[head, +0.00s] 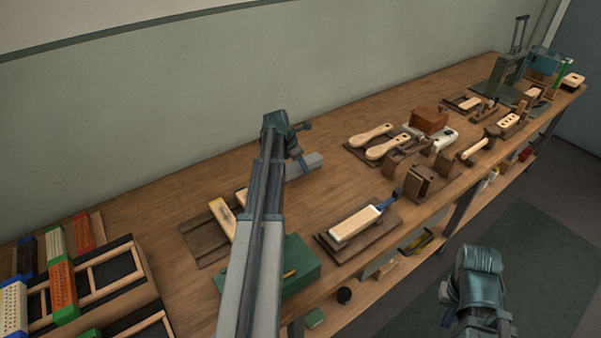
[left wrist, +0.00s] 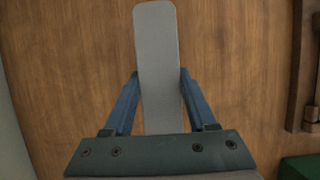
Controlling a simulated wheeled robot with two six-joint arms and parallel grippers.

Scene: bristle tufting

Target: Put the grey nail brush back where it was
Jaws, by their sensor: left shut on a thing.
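The grey nail brush (left wrist: 158,60) is a long, smooth grey block with rounded corners, between the two blue fingers of my left gripper (left wrist: 158,100) in the left wrist view. My left gripper (head: 298,158) is shut on it over the bare rear part of the bench, and the grey block (head: 308,165) shows to its right in the head view. Bristles are not visible, and I cannot tell whether it touches the wood. My right gripper (head: 450,300) is low at the right, off the bench's front edge; its jaws are not clear.
A brown board (head: 200,240) with a pale brush lies left of my arm, beside a green box (head: 300,265). Another brown board (head: 375,235) carries a pale brush. Coloured brushes and a rack (head: 140,290) fill the left. The bench (head: 165,205) is clear along the wall.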

